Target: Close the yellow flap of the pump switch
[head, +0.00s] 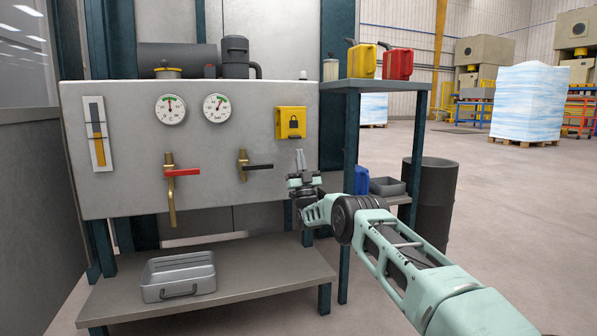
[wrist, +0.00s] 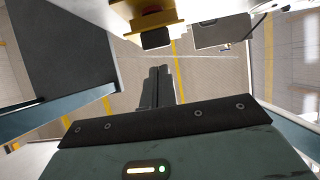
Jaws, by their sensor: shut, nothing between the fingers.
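The yellow pump switch flap (head: 283,124) carries a dark padlock mark and sits at the right end of the grey panel. I cannot tell clearly how far it stands open. In the wrist view a yellow part (wrist: 163,12) shows at the top edge, with a dark block just under it. My gripper (head: 300,158) is below and slightly right of the flap, pointing up, apart from it. In the wrist view its fingers (wrist: 157,84) are together and hold nothing.
The grey panel (head: 130,130) also bears two gauges, a red-handled valve (head: 182,172) and a black-handled valve (head: 258,166). A shelf post (head: 349,170) stands close right of my gripper. A metal tray (head: 178,277) lies on the low bench below.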

